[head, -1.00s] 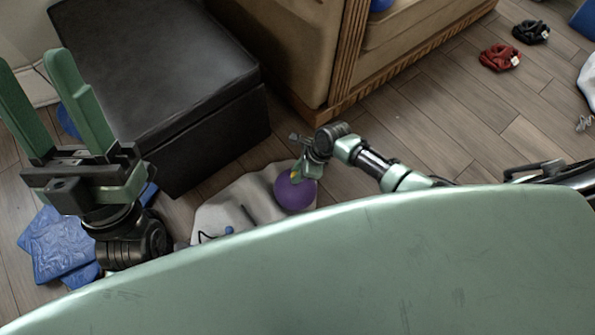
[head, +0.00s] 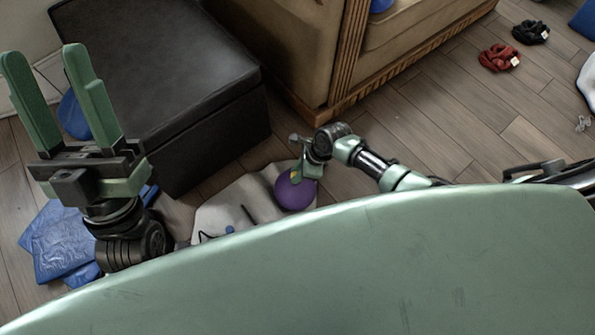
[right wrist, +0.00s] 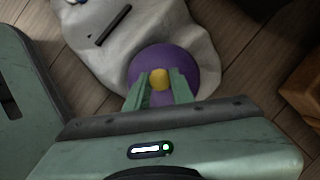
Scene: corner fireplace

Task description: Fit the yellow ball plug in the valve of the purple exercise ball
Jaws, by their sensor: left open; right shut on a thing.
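The purple exercise ball (head: 294,192) rests on a pale cloth on the floor, partly hidden by my right gripper in the head view. In the right wrist view the ball (right wrist: 205,63) lies directly beyond the fingertips. My right gripper (right wrist: 160,80) is shut on the yellow ball plug (right wrist: 160,77), with a finger on each side of it. The plug lines up over the ball; whether it touches or sits in the valve, I cannot tell. The valve is not visible. My left gripper (head: 52,95) is open, empty and raised, far left of the ball.
The pale cloth (head: 215,212) holds a dark stick-like thing (right wrist: 113,25). A black ottoman (head: 160,80) and a tan sofa (head: 295,45) stand behind. Blue folded sheets (head: 60,245) lie at left. Red (head: 499,58) and black (head: 530,32) items lie on open floor at right.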

